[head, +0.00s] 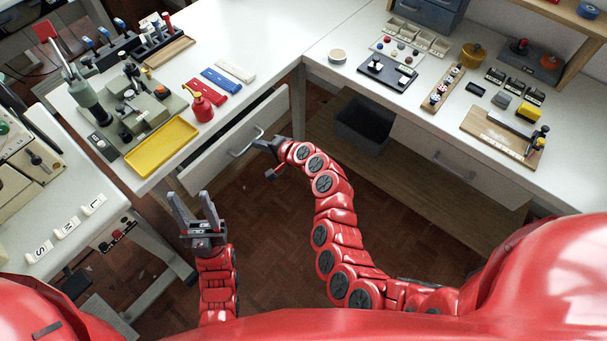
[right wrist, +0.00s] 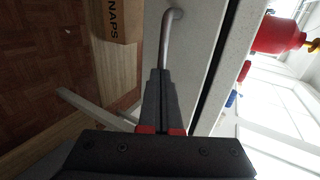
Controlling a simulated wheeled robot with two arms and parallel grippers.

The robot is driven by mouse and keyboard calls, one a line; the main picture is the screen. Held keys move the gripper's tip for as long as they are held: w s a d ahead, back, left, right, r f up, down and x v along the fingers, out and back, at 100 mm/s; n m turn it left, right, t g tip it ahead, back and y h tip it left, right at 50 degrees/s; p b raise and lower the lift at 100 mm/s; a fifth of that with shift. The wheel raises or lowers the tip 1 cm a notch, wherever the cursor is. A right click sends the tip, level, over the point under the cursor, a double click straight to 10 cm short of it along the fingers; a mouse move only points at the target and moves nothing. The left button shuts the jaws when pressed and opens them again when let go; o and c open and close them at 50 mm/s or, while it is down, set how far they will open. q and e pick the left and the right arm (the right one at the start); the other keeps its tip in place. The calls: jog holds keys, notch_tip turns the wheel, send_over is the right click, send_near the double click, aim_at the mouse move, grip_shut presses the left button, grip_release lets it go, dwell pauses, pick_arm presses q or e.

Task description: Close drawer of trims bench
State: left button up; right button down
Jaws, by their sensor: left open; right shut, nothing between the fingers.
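The white drawer (head: 222,160) under the left-hand bench stands partly open, with a strip of its inside showing behind the front panel. Its grey bar handle (head: 246,143) also shows in the right wrist view (right wrist: 168,35). My right gripper (head: 262,145) is shut and empty, close in front of the drawer front by the handle. In the right wrist view its fingertips (right wrist: 160,72) are right at the end of the handle; I cannot tell whether they touch. My left gripper (head: 189,194) is open and empty, pointing up, left of and apart from the drawer.
The bench above holds a yellow tray (head: 161,147), a red bottle (head: 201,104) and a machine. Another bench with a shut drawer (head: 450,162) is at the right. A dark bin (head: 366,122) stands on its lower shelf. Floor in front of the drawer is clear.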

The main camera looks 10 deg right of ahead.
aim_at(244, 136)
jog(key=shift+w+a+f, duration=0.1)
jog(key=shift+w+a, duration=1.05)
jog(key=shift+a, duration=0.05)
jog(key=shift+w+a+b, duration=0.25)
jog(key=shift+w+b, duration=0.05)
jog(key=shift+w, duration=0.05)
jog(key=shift+r, duration=0.2)
